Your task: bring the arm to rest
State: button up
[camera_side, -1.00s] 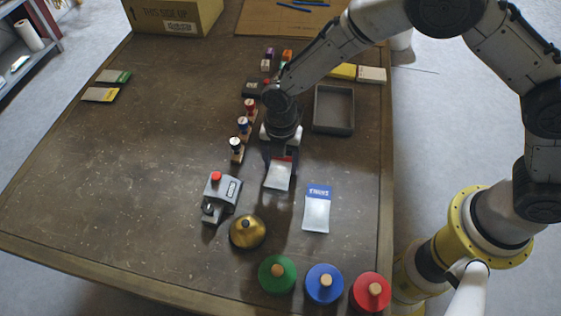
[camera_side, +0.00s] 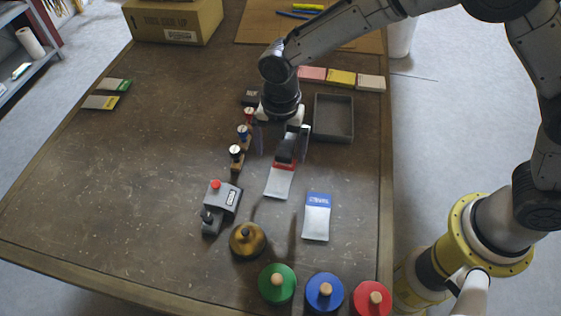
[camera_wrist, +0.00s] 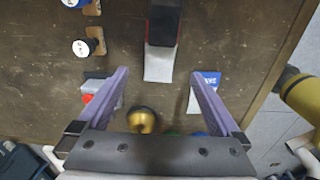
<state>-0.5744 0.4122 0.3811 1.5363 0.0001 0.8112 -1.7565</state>
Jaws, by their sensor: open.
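My gripper (camera_side: 281,146) hangs over the middle of the table with its two purple fingers spread wide. It is open, and the wrist view shows nothing between the fingertips (camera_wrist: 158,72). A dark block (camera_side: 287,148) stands at the red header of a red-and-white packet (camera_side: 279,182), close below and between the fingers in the side view. In the wrist view the dark block (camera_wrist: 163,22) lies ahead of the fingertips, at the end of the pale packet (camera_wrist: 159,66). My arm reaches in from the upper right.
A blue-and-white packet (camera_side: 316,220) lies to the right. Several stamps (camera_side: 236,153) stand left of my gripper, with a grey device (camera_side: 222,200) and brass bell (camera_side: 247,240) nearer. An empty grey tray (camera_side: 333,137) is at right. The table's left side is mostly clear.

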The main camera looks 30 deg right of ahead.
jog(key=w+d+r+m+t+y, duration=0.1)
jog(key=d+r, duration=0.4)
jog(key=r, duration=0.4)
jog(key=d+r+m+t, duration=0.15)
jog(key=d+r, duration=0.25)
jog(key=r, duration=0.4)
jog(key=s+d+r+m+t, duration=0.2)
jog(key=s+d+r+m, duration=0.45)
jog(key=d, duration=0.25)
jog(key=s+d+f+m, duration=0.2)
jog(key=s+d+m, duration=0.1)
jog(key=s+m, duration=0.5)
jog(key=s+d+f+m+t+h, duration=0.1)
jog(key=s+d+f+m, duration=0.1)
jog(key=s+m, duration=0.6)
jog(key=shift+s+d+f+m, duration=0.15)
jog(key=shift+s+d+m, duration=0.05)
jog(key=shift+d+m, duration=0.7)
